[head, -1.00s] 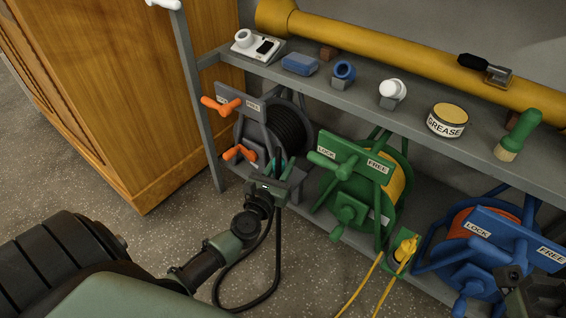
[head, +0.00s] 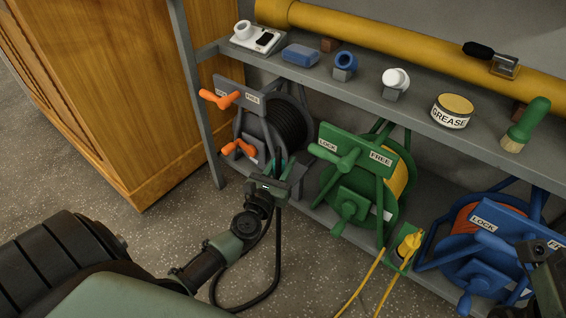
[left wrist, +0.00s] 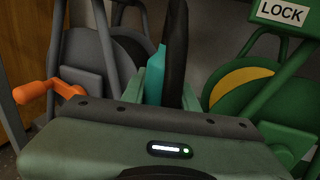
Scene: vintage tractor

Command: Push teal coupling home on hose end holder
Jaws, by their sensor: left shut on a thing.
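My left gripper (head: 268,188) is in front of the grey reel (head: 262,120), low down by the shelf's lower rail. It is shut on the teal coupling (left wrist: 154,78), which stands between the green fingers in the left wrist view. A black hose (left wrist: 176,50) rises right beside the coupling. In the head view the hose (head: 278,235) hangs from the gripper and loops to the floor. The hose end holder is hidden behind the gripper, so I cannot tell how far the coupling sits on it. A dark part of my right arm shows at the right edge; its jaws are unclear.
The green reel (head: 352,175) stands close to the right, with a yellow hose end (head: 408,245) in front. The blue reel (head: 482,240) is farther right. The grey shelf (head: 310,82) overhangs the reels, and a wooden cabinet (head: 110,90) stands left. Orange handles (head: 220,99) stick out nearby.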

